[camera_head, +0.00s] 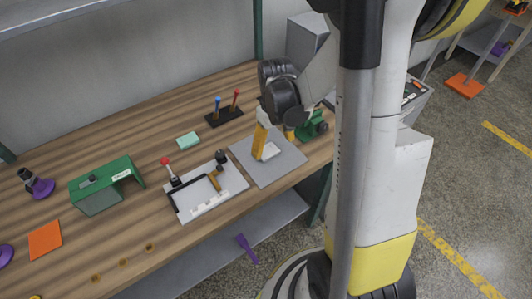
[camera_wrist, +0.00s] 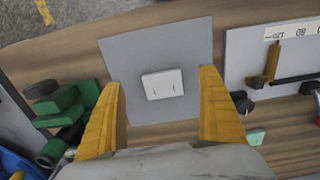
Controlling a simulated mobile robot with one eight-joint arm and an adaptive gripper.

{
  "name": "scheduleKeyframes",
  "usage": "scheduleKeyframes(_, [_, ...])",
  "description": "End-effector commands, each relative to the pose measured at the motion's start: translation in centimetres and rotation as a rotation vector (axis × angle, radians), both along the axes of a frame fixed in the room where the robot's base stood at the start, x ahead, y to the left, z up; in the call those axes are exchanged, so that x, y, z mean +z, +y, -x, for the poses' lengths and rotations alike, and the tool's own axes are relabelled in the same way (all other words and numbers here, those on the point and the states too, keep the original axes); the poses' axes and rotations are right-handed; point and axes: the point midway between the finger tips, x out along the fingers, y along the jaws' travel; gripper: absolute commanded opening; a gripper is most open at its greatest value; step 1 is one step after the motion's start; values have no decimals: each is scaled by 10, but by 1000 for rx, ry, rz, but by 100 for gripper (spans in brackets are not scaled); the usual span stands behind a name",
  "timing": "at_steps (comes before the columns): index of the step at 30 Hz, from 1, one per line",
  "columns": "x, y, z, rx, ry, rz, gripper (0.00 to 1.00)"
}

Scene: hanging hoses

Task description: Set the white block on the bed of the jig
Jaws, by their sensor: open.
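The white block (camera_head: 270,152) lies flat on a grey mat (camera_head: 290,165); in the wrist view the block (camera_wrist: 163,84) shows two small dark marks on top. My gripper (camera_head: 273,142) points down over the mat with yellow fingers. In the wrist view my gripper (camera_wrist: 160,78) is open, with one finger on either side of the block and clear gaps between. The jig (camera_head: 207,196) is a pale plate with a black rail, a yellow-brown piece, a red knob and a black knob, left of the mat. Part of its bed (camera_wrist: 250,52) shows at the wrist view's right.
A teal block (camera_head: 188,140) and a dark rack with blue and red pegs (camera_head: 224,116) stand behind the jig. A green machine (camera_head: 313,126) is close to the right of my gripper. A green housing (camera_head: 107,185) stands at left. Wood is clear between the housing and jig.

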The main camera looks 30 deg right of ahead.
Motion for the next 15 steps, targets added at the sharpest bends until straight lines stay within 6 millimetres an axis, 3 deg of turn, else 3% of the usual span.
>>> scheduleKeyframes(12, [-52,0,-10,0,-1,0,88])
scheduleKeyframes(15, [-54,0,-10,0,-1,0,88])
